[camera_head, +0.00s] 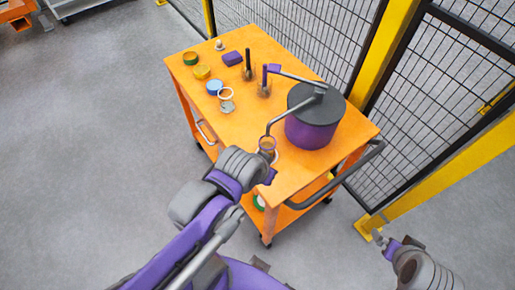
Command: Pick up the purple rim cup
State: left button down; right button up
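A small clear cup (267,145) with a brownish tint stands near the front of the orange cart top, below the grey spout. I cannot make out a purple rim on it. My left gripper (271,172) is at the cart's near edge, just in front of this cup. Its fingers are mostly hidden by my wrist, and I cannot tell whether they touch the cup. My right gripper (383,243) is at the lower right, away from the cart, and its fingers are too small to read.
The orange cart (210,112) carries a purple drum with a dark lid (313,128), a black-handled item (248,66), a purple-handled item (264,82), a purple block (232,58) and several small round pieces. A mesh fence (430,100) stands behind. Floor at left is clear.

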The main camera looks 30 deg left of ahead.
aim_at(266, 145)
jog(key=u, duration=1.1)
